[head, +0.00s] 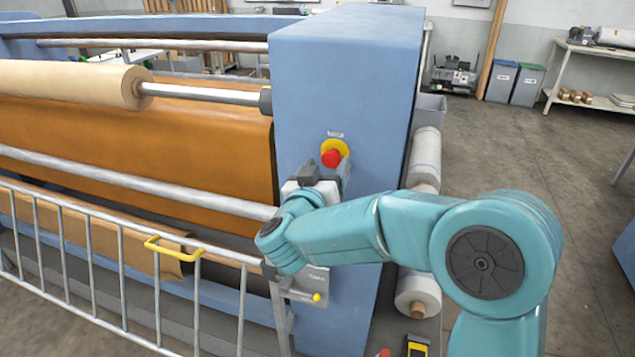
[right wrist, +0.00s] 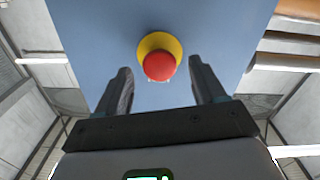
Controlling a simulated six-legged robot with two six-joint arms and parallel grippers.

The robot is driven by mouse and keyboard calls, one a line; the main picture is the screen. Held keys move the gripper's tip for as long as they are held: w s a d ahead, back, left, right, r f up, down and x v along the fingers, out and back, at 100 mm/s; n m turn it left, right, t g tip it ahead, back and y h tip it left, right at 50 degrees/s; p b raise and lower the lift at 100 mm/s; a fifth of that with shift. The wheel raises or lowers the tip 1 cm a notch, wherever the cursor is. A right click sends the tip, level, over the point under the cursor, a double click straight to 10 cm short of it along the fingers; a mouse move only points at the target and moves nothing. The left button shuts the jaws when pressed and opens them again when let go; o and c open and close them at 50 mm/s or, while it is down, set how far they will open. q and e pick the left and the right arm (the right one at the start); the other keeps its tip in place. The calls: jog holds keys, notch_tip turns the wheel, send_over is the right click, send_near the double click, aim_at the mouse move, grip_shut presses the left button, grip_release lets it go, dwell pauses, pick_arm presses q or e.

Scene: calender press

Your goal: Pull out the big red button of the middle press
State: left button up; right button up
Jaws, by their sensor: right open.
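The big red button (head: 331,158) sits on a yellow round base on the front face of the blue press housing (head: 345,60). In the right wrist view the red button (right wrist: 159,66) shows ahead, between and beyond the fingertips, with its yellow base (right wrist: 160,45) behind it. My right gripper (head: 326,172) is open just in front of and slightly below the button, one finger to each side. In the right wrist view the open jaws (right wrist: 158,80) are empty, and I see no contact with the button. My left gripper is not in view.
A grey barrier fence (head: 120,265) with a yellow handle (head: 172,247) stands before the rollers at left. A small control box with a yellow knob (head: 317,297) sits below my right arm. Open floor lies further right.

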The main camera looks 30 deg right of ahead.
jog(key=b+v, duration=0.2)
jog(key=v, duration=1.4)
jog(key=shift+b, duration=0.4)
jog(key=shift+s+r, duration=0.1)
jog(key=shift+s, duration=0.05)
jog(key=w+a+f+n+y, duration=0.2)
jog(key=f+y, duration=0.2)
jog(key=f, duration=0.6)
jog(key=w+a+f+n+y, duration=0.15)
jog(key=f+y, duration=0.25)
jog(key=f, duration=0.6)
jog(key=w+a+f+n+y, duration=0.1)
jog(key=w+f+n+y, duration=0.25)
jog(key=f, duration=0.65)
jog(key=s+a+f+g+y, duration=0.2)
jog(key=s+f+g, duration=0.3)
jog(key=s+f, duration=0.4)
jog(key=s+a+f+m+g+y, duration=0.1)
jog(key=s+f+g+y, duration=0.3)
jog(key=s+f, duration=0.5)
jog(key=s+a+g, duration=0.1)
jog(key=s+g, duration=0.1)
jog(key=s, duration=0.3)
jog(key=shift+s+a+f+m, duration=0.2)
jog(key=shift+s+f+m, duration=0.1)
jog(key=shift+s+f, duration=0.05)
